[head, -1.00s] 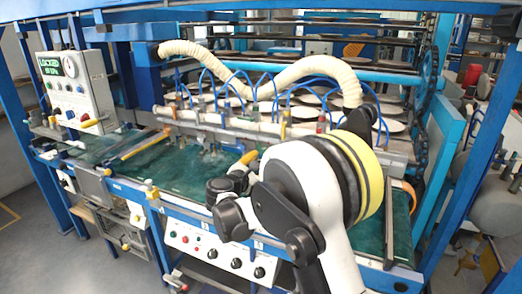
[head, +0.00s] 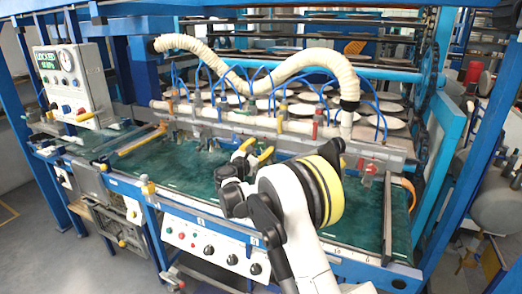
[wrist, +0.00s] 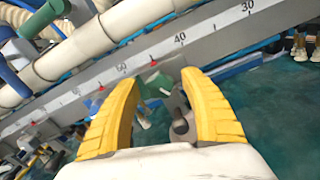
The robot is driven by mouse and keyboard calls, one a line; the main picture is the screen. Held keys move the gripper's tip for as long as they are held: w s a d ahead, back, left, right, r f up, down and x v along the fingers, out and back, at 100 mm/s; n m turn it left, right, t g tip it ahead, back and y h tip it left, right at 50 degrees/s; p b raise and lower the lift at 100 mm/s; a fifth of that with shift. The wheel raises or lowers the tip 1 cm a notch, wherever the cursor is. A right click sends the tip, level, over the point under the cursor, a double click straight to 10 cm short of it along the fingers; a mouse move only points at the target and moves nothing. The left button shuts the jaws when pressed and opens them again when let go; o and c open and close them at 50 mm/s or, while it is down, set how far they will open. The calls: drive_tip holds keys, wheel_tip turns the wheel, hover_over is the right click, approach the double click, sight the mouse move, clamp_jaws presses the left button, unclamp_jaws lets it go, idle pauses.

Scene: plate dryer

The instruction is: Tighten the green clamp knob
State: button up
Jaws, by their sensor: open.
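The green clamp knob (wrist: 157,86) shows in the wrist view between and beyond my two yellow fingers, just below the ruled rail. A dark metal bracket with a hole (wrist: 181,126) sits to its right. My gripper (wrist: 160,78) is open, with one finger on each side of the knob; I cannot tell whether either touches it. In the head view my gripper (head: 254,150) is in front of the rail, above the green bed. The knob cannot be made out there, probably behind the gripper and arm.
The ruled rail (wrist: 215,38) crosses behind the knob, with a cream pipe and hoses above. A cream hose (head: 255,88) and blue tubes arch over the rail. A control box (head: 72,78) reading LOCKED stands at left.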

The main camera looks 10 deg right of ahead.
drive_tip(key=shift+w, duration=0.1)
clamp_jaws()
